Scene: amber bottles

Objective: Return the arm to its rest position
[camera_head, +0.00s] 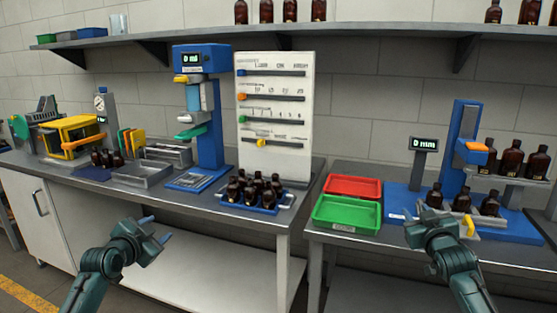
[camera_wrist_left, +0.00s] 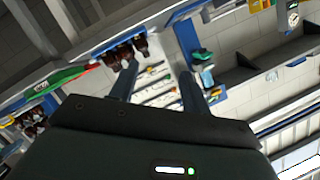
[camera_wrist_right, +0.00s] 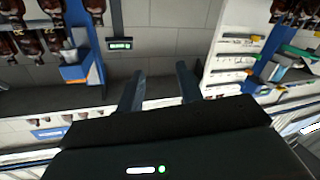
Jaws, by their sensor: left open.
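My left gripper (camera_head: 157,232) is in front of the left bench, below the bench top, with its fingers apart and empty. Its two spread fingers (camera_wrist_left: 155,85) also show in the left wrist view with nothing between them. My right gripper (camera_head: 432,218) is in front of the right bench, near its front edge. In the right wrist view its fingers (camera_wrist_right: 160,90) stand apart with nothing between them. Amber bottles (camera_head: 257,190) stand in a blue tray on the left bench, clear of both grippers.
A red bin (camera_head: 353,186) and a green bin (camera_head: 346,214) sit on the right bench. A blue gauge stand (camera_head: 462,150) with amber bottles is behind my right gripper. A white slider panel (camera_head: 276,70) stands at the left bench's back. A gap separates the benches.

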